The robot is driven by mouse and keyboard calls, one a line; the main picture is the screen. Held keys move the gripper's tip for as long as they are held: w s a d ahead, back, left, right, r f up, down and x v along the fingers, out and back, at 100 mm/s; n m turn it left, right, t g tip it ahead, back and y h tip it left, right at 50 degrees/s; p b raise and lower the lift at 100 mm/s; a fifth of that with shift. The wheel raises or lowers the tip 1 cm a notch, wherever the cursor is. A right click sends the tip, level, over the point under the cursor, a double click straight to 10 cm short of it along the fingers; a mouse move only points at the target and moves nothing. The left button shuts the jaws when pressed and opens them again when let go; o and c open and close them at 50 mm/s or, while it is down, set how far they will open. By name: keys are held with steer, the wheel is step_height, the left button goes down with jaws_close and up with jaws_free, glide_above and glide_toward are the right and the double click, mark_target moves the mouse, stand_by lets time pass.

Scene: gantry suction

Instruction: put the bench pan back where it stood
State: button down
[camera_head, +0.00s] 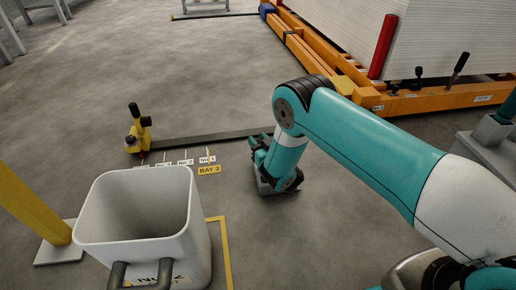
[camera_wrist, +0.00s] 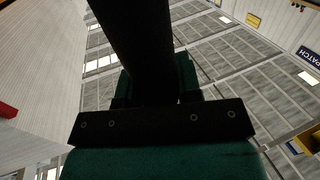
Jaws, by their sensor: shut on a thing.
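My gripper (camera_head: 258,148) is low over the floor in the middle of the head view, at the end of my teal arm. In the wrist view my gripper (camera_wrist: 155,95) is shut on a dark, long thing that runs up out of the picture. I take this for the bench pan (camera_wrist: 138,45); only a plain dark face of it shows, not its whole shape. In the head view my wrist hides most of what I hold, and I cannot tell its outline. The place where the pan stood cannot be made out.
A white bin (camera_head: 203,230) with dark handles stands front left, beside a yellow post (camera_head: 28,205). A dark floor rail (camera_head: 205,138) runs from a yellow stop (camera_head: 139,132) towards my gripper. A BAY 3 label (camera_head: 209,170) lies nearby. An orange frame (camera_head: 310,62) carries white sheets (camera_head: 350,35).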

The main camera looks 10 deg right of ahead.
steer(key=shift+f, duration=0.2)
steer(key=shift+f, duration=0.15)
steer(key=c, duration=0.8)
jaws_free()
